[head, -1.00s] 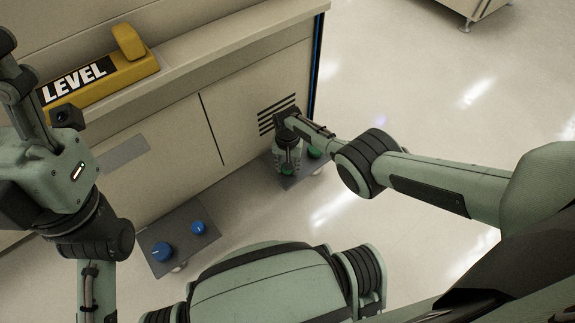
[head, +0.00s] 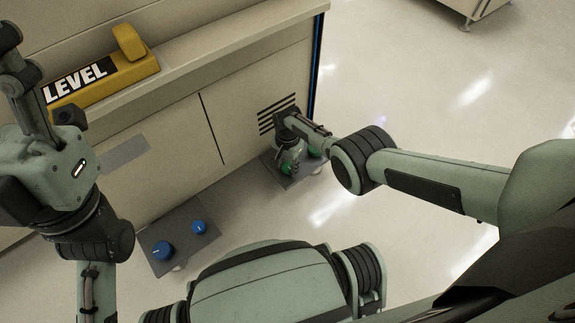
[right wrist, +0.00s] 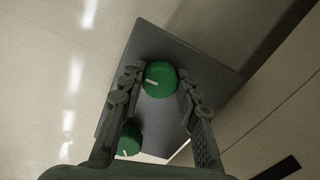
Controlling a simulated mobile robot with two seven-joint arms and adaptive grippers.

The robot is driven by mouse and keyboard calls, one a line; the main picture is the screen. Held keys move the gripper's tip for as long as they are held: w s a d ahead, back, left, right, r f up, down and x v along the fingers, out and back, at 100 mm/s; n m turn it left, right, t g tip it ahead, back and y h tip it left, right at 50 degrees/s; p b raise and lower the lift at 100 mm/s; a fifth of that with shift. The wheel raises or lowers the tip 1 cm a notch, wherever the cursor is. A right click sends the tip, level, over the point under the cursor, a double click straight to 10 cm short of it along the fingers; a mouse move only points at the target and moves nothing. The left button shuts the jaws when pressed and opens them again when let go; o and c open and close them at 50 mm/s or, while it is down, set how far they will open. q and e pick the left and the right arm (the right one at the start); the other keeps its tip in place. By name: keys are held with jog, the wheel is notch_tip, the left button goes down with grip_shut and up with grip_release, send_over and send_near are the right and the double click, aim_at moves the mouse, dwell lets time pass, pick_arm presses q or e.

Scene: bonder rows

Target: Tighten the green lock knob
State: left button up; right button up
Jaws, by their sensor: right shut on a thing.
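Two green knobs sit on a grey plate (right wrist: 160,42) low by the cabinet. My right gripper (head: 289,165) points down over the plate. In the right wrist view its fingers (right wrist: 163,88) are on both sides of one green knob (right wrist: 160,78), shut on it. That knob has a pale mark on its top. The second green knob (right wrist: 129,140) also has a pale mark and shows below the held one; it is partly hidden in the head view (head: 315,151). No label shows which knob is the lock. My left gripper (head: 16,60) is at the left edge, its fingertips unclear.
Another grey plate (head: 187,241) with a larger blue knob (head: 162,251) and a smaller blue knob (head: 199,227) lies to the left. A yellow LEVEL block (head: 105,77) rests on the cabinet ledge (head: 215,62).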

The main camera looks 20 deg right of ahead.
aim_at(287, 166)
jog(key=o, duration=1.2)
jog(key=shift+c, duration=0.2)
jog(key=shift+r, duration=0.1)
notch_tip(287, 166, up, 12)
dwell(0.3)
